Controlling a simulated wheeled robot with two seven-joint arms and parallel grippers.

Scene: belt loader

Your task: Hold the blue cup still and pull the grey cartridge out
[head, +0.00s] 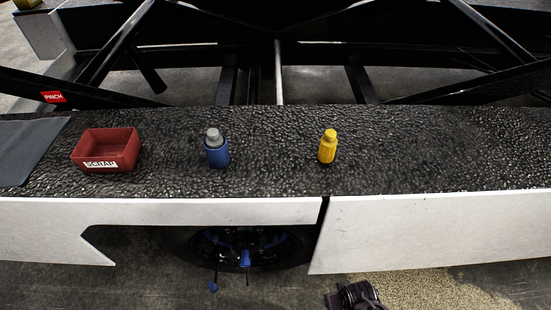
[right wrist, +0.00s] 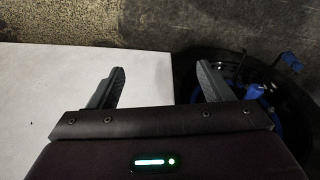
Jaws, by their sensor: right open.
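The blue cup (head: 217,154) stands upright on the black textured belt in the head view. The grey cartridge (head: 213,136) sits in its top, with its upper part showing and its lower part hidden inside the cup. My right gripper (right wrist: 160,82) is open and empty in the right wrist view, with no cup or cartridge between its fingers. A dark part at the bottom of the head view seems to be my right arm, low and well away from the cup. My left gripper is not in view.
A red box (head: 105,168) with a white label stands left of the cup. A yellow bottle-like object (head: 327,147) stands to its right. Black bars cross behind the belt (head: 430,150); white panels (head: 440,225) edge its near side. The belt's right part is clear.

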